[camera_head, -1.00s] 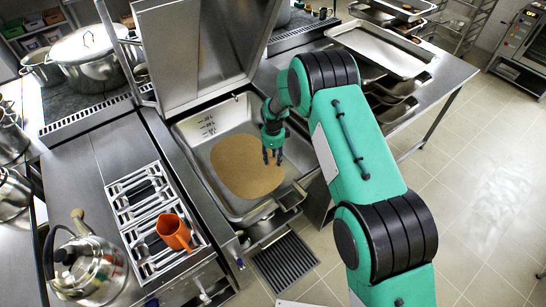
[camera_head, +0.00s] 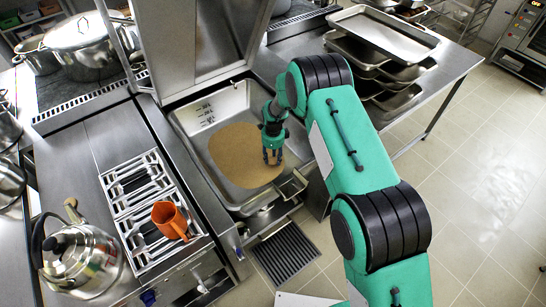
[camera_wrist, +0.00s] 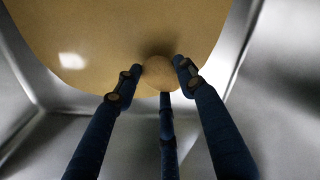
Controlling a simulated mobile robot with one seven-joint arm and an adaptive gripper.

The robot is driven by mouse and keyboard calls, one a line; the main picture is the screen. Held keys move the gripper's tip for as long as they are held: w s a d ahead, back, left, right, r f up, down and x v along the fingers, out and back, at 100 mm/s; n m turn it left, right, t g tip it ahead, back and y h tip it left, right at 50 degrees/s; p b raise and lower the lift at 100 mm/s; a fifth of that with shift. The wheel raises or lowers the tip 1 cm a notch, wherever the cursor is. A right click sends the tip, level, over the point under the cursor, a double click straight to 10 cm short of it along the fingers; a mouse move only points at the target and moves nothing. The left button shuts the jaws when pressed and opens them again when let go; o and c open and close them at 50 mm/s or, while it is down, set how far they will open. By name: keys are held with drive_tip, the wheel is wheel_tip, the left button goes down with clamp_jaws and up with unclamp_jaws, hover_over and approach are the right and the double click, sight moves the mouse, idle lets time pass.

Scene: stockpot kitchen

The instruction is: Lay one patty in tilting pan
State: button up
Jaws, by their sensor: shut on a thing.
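The tilting pan (camera_head: 203,186) is a rectangular steel basin with its lid raised. A flat tan-brown patch (camera_head: 233,157) with a glossy highlight covers much of its bottom. My three-fingered gripper (camera_head: 272,158) is inside the pan's outline, over the right part of the patch. In the wrist view the fingertips (camera_wrist: 158,78) are closed around a small round tan patty (camera_wrist: 158,72). The patty's colour nearly matches the patch behind it, and I cannot tell the gap between them.
A kettle (camera_head: 80,258) is at front left. Stacked trays (camera_head: 385,35) lie on the right table. The raised lid (camera_head: 205,40) stands behind the pan.

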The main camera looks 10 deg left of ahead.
drive_tip(key=shift+f+b, duration=0.3)
drive_tip(key=shift+f, duration=0.55)
drive_tip(key=o, duration=1.2)
wheel_tip(320, 180, up, 12)
idle(0.7)
